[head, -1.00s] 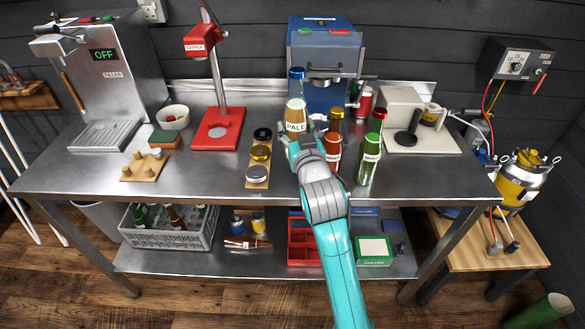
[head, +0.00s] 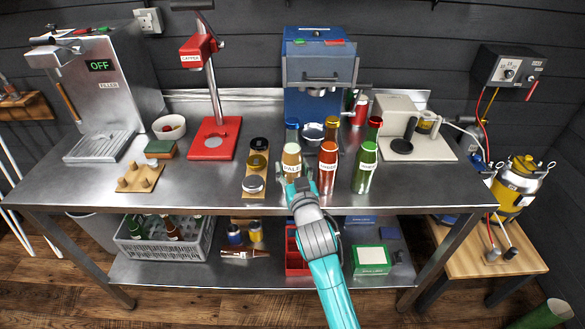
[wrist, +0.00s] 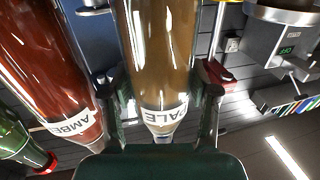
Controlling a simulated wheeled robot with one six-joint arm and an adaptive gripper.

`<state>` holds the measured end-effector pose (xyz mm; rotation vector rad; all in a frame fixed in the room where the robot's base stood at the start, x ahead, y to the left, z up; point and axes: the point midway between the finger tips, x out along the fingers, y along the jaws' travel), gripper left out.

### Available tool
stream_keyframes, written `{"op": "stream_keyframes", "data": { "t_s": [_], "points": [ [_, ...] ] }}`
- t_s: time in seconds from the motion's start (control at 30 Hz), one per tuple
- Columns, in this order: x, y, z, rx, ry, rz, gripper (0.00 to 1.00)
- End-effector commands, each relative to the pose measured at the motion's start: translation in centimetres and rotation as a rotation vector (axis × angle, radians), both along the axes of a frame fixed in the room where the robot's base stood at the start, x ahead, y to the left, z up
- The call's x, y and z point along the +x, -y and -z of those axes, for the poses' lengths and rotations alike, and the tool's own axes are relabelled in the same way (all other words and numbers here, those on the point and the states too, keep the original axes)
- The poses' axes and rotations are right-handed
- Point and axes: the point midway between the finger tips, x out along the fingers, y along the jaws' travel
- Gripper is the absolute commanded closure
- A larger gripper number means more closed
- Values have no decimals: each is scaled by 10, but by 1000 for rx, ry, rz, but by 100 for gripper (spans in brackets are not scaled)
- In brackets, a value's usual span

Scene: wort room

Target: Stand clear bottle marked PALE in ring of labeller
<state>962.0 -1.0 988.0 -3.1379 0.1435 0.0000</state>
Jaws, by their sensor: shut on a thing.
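The clear bottle marked PALE (head: 291,160) has a blue top and amber-brown contents. My gripper (head: 296,183) is shut on its body; the fingers flank the bottle (wrist: 162,60) in the wrist view. The bottle looks upright over the bench's front half. My gripper hides its base, so I cannot tell whether it touches the bench. The blue machine (head: 320,60) behind it has a round metal part (head: 313,131) below its head. The cream unit (head: 382,118) carries a black round part (head: 401,146). I cannot tell which is the labeller or where its ring is.
A red-brown AMBER bottle (head: 327,168) stands close right of the PALE bottle, with a green bottle (head: 364,168) beyond. A wooden cap strip (head: 256,170) lies close left. The red capper (head: 212,135) and steel filler (head: 105,85) stand further left.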

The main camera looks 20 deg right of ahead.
Motion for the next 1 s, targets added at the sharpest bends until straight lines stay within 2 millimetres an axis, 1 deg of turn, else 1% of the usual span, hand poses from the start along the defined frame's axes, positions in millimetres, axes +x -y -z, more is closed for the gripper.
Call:
{"op": "stream_keyframes", "data": {
  "t_s": [0.07,0.23,0.27,0.3,0.33,0.37,0.77,0.87,1.0],
  "points": [
    [0,0,-2,0,4,0,100],
    [0,0,1,0,3,0,100],
    [0,0,2,0,-1,0,38],
    [0,0,2,0,0,0,28],
    [0,0,2,0,0,0,21],
    [0,0,2,0,0,0,16],
    [-1,0,-1,0,0,0,16],
    [-11,-1,0,0,-1,0,16],
    [-34,-3,0,0,-2,0,16]
  ]
}}
